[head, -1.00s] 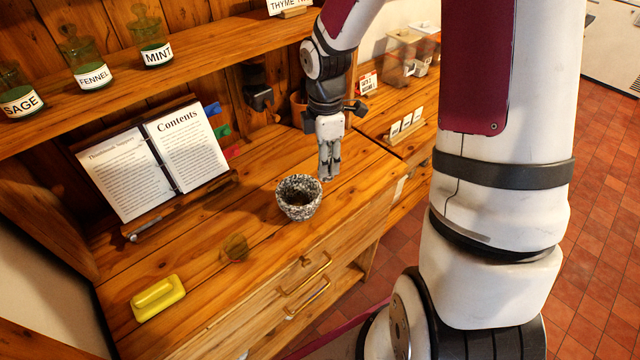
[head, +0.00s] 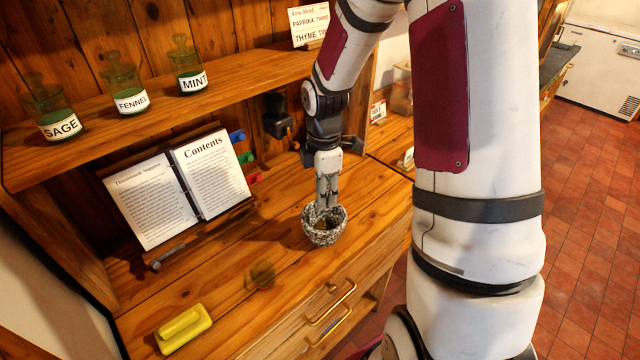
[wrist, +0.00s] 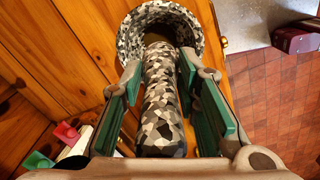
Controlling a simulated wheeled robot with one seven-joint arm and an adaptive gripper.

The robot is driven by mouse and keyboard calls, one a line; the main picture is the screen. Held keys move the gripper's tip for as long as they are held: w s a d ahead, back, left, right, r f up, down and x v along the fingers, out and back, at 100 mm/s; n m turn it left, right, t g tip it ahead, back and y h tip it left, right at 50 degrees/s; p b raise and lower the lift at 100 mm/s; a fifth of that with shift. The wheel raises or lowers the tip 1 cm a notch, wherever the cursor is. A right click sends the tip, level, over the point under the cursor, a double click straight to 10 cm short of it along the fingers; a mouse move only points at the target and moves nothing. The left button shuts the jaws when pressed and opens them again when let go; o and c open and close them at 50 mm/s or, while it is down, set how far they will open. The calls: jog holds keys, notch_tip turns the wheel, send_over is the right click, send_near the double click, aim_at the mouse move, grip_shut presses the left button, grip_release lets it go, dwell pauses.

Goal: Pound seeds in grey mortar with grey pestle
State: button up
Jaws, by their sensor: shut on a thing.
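The grey mortar (head: 325,236) is a speckled grey stone bowl, upright on the wooden counter near its front edge. It also shows at the top of the wrist view (wrist: 192,22). The grey pestle (wrist: 162,100) has the same speckled pattern and lies between the green-padded fingers in the wrist view. My gripper (head: 326,205) is shut on the pestle and is right over the mortar's opening. The pestle's far end points into the mortar; whether it touches the bottom is hidden. Some brownish content shows inside the bowl, too small to make out as seeds.
A yellow block with a handle (head: 183,328) lies at the counter's front left. An open book (head: 180,190) stands on a rest behind. Labelled jars (head: 130,88) line the shelf above. Coloured clips (head: 246,158) are beside the book. The counter between book and mortar is mostly clear.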

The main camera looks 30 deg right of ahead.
aim_at(324, 212)
jog(key=shift+f, duration=1.9)
jog(key=shift+f, duration=0.15)
jog(key=shift+f+b, duration=0.5)
jog(key=shift+f, duration=1)
jog(key=shift+r+p, duration=1.15)
jog(key=shift+r, duration=0.75)
jog(key=shift+f, duration=0.15)
jog(key=shift+f+b, duration=0.4)
jog(key=shift+f, duration=1.35)
jog(key=shift+r+p, duration=1)
jog(key=shift+r, duration=0.9)
